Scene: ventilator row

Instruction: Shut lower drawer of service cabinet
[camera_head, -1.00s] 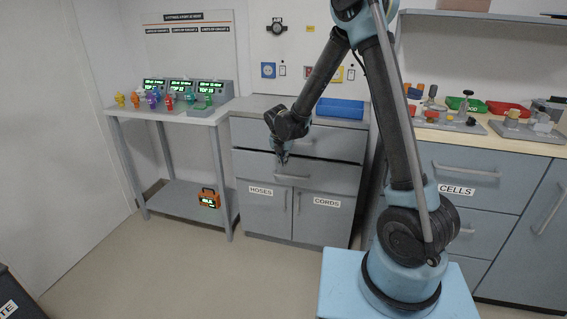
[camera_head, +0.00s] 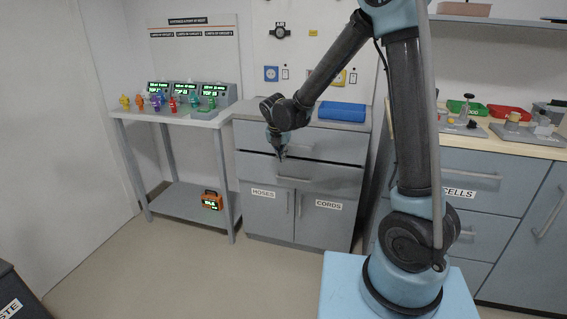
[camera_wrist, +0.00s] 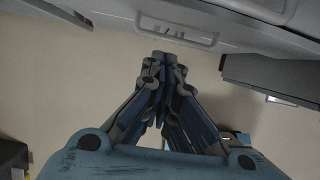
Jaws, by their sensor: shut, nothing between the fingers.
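The service cabinet (camera_head: 243,205) is the grey unit in the middle of the head view, with two drawers above doors marked HOSES and CORDS. Its lower drawer (camera_head: 335,183) has a bar handle (camera_head: 295,179). A dark strip shows along the drawer's top edge, so it looks slightly out; how far is hard to tell. My gripper (camera_head: 281,157) is shut and empty, pointing down in front of the drawers near this handle. In the wrist view my fingertips (camera_wrist: 160,58) are together, just below a drawer handle (camera_wrist: 178,34) in the picture. Contact cannot be told.
A blue tray (camera_head: 342,111) lies on the cabinet top. A side table (camera_head: 165,117) with several colored items stands left, with an orange device (camera_head: 212,200) on its lower shelf. The CELLS counter (camera_head: 500,145) is at right. Floor in front of the cabinet is clear.

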